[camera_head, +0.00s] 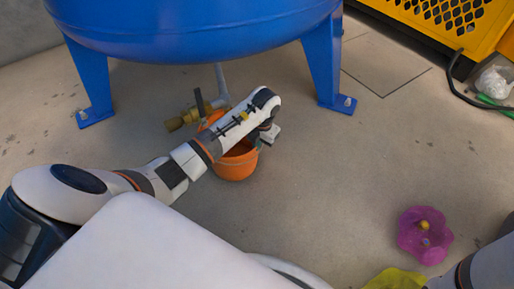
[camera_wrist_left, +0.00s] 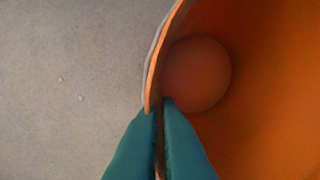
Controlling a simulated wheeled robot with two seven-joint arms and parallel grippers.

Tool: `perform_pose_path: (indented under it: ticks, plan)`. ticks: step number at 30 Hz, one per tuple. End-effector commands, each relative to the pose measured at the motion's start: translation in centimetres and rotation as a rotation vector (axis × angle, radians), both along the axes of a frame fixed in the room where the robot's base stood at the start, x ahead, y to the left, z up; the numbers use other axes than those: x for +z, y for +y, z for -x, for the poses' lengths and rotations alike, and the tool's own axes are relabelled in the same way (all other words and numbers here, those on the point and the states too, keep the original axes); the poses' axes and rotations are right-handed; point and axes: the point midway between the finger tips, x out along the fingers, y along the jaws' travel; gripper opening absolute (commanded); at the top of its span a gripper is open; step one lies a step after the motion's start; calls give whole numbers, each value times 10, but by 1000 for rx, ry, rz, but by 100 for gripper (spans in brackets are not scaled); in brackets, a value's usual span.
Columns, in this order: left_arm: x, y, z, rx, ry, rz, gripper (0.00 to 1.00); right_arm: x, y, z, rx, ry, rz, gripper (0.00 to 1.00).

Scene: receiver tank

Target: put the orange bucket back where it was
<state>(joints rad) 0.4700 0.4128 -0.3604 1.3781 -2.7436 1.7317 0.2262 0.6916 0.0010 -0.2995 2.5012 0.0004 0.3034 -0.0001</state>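The orange bucket (camera_head: 236,166) is under the blue tank (camera_head: 200,25), close to the brass valve (camera_head: 183,119). My left forearm crosses over it and hides part of its opening. My left gripper (camera_head: 264,138) is at the bucket's right rim. In the left wrist view, the teal fingers (camera_wrist_left: 160,112) are close together with the bucket's rim (camera_wrist_left: 154,75) between them, one finger outside and one inside. A round ball (camera_wrist_left: 196,75) lies inside the bucket. I cannot tell whether the bucket touches the floor. My right gripper is out of view.
Blue tank legs (camera_head: 328,68) stand left and right of the bucket. A purple lobed dish (camera_head: 425,236) with a small yellow thing on it and a yellow item (camera_head: 395,279) lie at lower right. A yellow perforated crate (camera_head: 448,22) is at upper right. Open floor lies between.

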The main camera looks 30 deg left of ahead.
Motion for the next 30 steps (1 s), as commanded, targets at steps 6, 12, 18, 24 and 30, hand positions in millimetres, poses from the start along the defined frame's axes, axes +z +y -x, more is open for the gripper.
perform_pose_path:
  ticks: [6,12,18,24,30]
  plan:
    - [-3,0,-1,0,-1,-1,0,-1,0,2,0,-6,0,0]
    - [-5,0,-1,0,-1,-1,0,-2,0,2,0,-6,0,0]
    - [-5,0,0,0,0,0,25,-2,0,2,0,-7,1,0]
    - [-5,0,0,0,-1,0,25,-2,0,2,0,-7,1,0]
    - [15,-1,-1,0,-2,-2,25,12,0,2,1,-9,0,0]
